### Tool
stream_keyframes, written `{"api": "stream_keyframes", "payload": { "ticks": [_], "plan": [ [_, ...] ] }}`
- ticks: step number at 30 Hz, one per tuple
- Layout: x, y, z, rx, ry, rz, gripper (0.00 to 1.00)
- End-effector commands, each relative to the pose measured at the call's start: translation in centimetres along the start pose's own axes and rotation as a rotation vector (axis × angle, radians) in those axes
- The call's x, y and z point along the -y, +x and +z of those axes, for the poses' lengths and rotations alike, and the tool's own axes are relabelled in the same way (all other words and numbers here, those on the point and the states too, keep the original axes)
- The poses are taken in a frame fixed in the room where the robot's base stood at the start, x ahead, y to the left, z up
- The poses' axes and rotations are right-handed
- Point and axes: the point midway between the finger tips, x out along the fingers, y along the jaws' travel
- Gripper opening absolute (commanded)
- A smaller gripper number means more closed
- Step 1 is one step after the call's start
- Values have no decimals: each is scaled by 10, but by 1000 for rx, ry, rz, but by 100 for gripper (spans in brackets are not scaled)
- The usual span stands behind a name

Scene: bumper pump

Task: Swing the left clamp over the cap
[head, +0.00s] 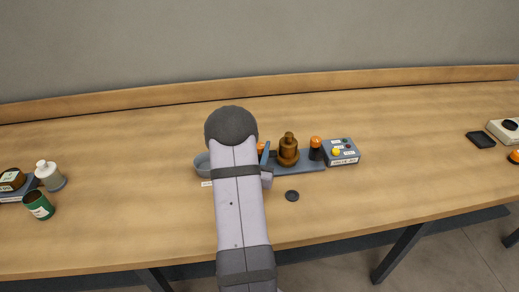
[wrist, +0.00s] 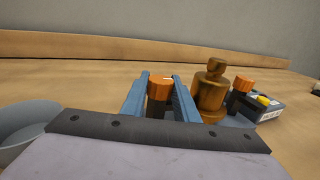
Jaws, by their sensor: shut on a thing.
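The left clamp has an orange top (wrist: 160,88) on a dark post in the wrist view. In the head view only a sliver of its orange top (head: 261,146) shows past my arm. My gripper (wrist: 160,98) has its blue fingers on both sides of this clamp, shut on it; one blue finger also shows in the head view. The brown pump body with its stepped cap (wrist: 211,92) stands upright just right of the gripper, also in the head view (head: 289,153). The right clamp (head: 316,147), orange on black, stands beyond it.
A blue-grey control box (head: 342,153) with a yellow button adjoins the fixture's right end. A grey bowl (head: 202,162) is at its left. A dark disc (head: 292,196) lies in front. A white bottle (head: 47,175) and green can (head: 38,206) stand far left.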

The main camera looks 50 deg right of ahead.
Motion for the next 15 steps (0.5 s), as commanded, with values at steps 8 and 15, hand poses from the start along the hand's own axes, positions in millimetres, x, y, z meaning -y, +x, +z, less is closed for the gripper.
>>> {"api": "stream_keyframes", "payload": {
  "ticks": [8,15],
  "plan": [
    [0,0,1,4,0,2,5],
    [0,0,1,3,0,1,46]
  ]
}}
